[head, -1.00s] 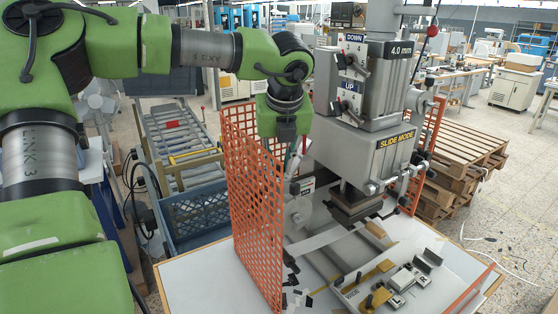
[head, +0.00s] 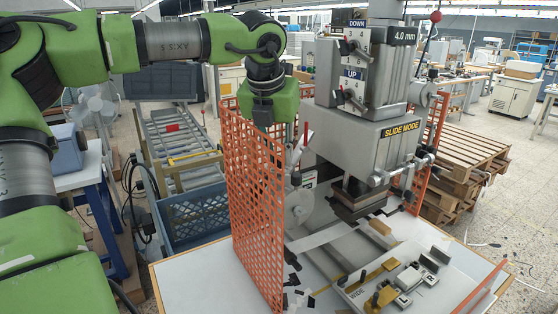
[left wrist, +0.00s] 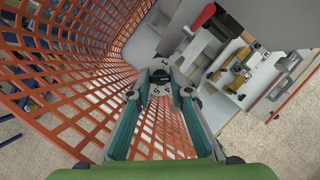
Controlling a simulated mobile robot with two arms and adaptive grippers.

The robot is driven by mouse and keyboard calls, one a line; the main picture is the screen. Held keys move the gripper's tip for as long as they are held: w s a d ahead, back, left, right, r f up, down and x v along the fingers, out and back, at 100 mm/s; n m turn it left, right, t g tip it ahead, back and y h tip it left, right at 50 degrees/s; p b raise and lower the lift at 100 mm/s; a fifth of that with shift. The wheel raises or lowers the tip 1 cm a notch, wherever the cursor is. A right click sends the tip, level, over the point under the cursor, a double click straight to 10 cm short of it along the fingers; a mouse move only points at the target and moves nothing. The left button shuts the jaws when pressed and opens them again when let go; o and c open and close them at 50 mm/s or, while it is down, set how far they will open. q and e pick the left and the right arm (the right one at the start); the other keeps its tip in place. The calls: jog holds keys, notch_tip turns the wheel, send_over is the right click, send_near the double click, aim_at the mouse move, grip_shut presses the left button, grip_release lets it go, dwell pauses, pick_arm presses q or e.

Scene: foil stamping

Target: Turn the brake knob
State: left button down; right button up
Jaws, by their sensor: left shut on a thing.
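The dark brake knob (left wrist: 160,77) shows small between my left fingertips in the left wrist view, with pale letters around it. My left gripper (left wrist: 160,90) points at it and is shut on it; its teal fingers reach forward on both sides. In the head view my left arm comes in from the left and its green wrist hangs by the orange mesh guard (head: 255,200), at the left side of the stamping press (head: 375,135). The fingers and the knob are largely hidden there. My right gripper is in neither view.
The mesh guard stands close along my left gripper. A red-tipped lever (left wrist: 201,17) rises on the press side. The white table (head: 205,285) carries the press and a fixture with yellow and grey parts (head: 405,280). A blue crate (head: 195,215) stands left of the guard.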

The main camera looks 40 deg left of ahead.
pick_arm(q)
jog(key=shift+a+r+m+t+h, duration=0.1)
jog(key=shift+m+t+h, duration=0.4)
jog(key=shift+m, duration=1.3)
jog(key=shift+h, duration=0.3)
jog(key=c, duration=1.8)
grip_release()
jog(key=shift+c, duration=0.2)
jog(key=v, duration=1.2)
jog(key=shift+w, duration=0.25)
jog(key=shift+r, duration=0.1)
